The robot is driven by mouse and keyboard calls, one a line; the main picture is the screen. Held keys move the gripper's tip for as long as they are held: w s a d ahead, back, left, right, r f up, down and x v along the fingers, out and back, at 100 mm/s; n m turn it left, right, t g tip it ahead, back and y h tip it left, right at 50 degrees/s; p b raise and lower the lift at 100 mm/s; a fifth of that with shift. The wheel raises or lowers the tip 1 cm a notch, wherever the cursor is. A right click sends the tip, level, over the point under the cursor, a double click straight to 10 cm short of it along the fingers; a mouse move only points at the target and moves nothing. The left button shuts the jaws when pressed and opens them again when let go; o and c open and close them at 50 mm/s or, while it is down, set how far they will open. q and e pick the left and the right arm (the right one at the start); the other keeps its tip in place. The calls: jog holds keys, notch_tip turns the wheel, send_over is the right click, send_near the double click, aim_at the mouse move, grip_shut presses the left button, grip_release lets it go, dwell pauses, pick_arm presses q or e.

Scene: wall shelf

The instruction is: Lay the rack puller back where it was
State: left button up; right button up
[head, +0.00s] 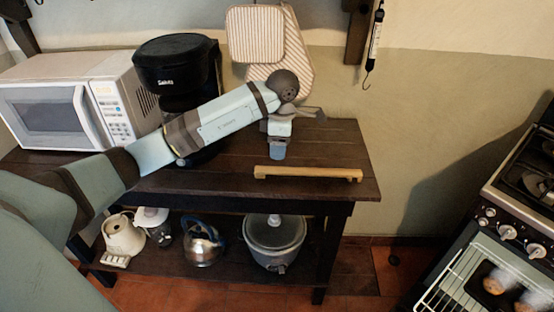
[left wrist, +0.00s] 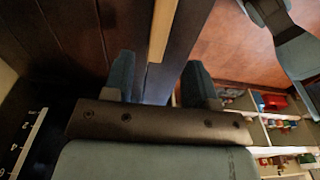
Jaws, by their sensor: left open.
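The rack puller (head: 308,174) is a light wooden bar lying flat along the front edge of the dark wooden table (head: 345,150). My left gripper (head: 278,152) hangs over the table, just behind the bar's left part, pointing down. In the left wrist view my left gripper (left wrist: 160,82) has its two dark fingers apart with nothing between them. The rack puller (left wrist: 163,28) shows there as a pale strip beyond the fingertips, apart from them. My right gripper is not in view.
A microwave (head: 75,100), a black appliance (head: 178,70) and striped mitts or pads (head: 256,38) are at the table's back and left. Pots and kettles, including a cooker (head: 275,240), stand on the lower shelf. The oven (head: 480,260) at right has its rack out with food.

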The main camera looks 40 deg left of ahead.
pick_arm(q)
notch_tip(320, 180, up, 4)
jog(key=s+d+f+g+h, duration=0.1)
jog(key=s+d+f+h, duration=0.15)
jog(key=d, duration=0.35)
jog(key=s+d+f+h, duration=0.2)
jog(key=d+f+h, duration=0.15)
jog(key=d, duration=0.25)
jog(key=s+d+f+g+h, duration=0.1)
jog(key=s+d+f+h, duration=0.1)
jog(key=d+h, duration=0.3)
jog(key=s+d+r+n+t+h, duration=0.3)
jog(key=s+d+n+t+h, duration=0.2)
jog(key=d+n+h, duration=0.45)
jog(key=s+a+f+n+t+y, duration=0.2)
jog(key=s+f+n+y, duration=0.3)
jog(key=n, duration=0.6)
jog(key=s+a+f+n+t+y, duration=0.3)
jog(key=s+f+n+y, duration=0.2)
jog(key=f+n, duration=0.5)
jog(key=s+a+f+n+t+y, duration=0.2)
jog(key=f+n+y, duration=0.4)
jog(key=n, duration=0.8)
jog(key=s+a+f, duration=0.1)
jog(key=s, duration=0.1)
jog(key=shift+s+a+f+t, duration=0.35)
jog(key=shift+s+t, duration=0.05)
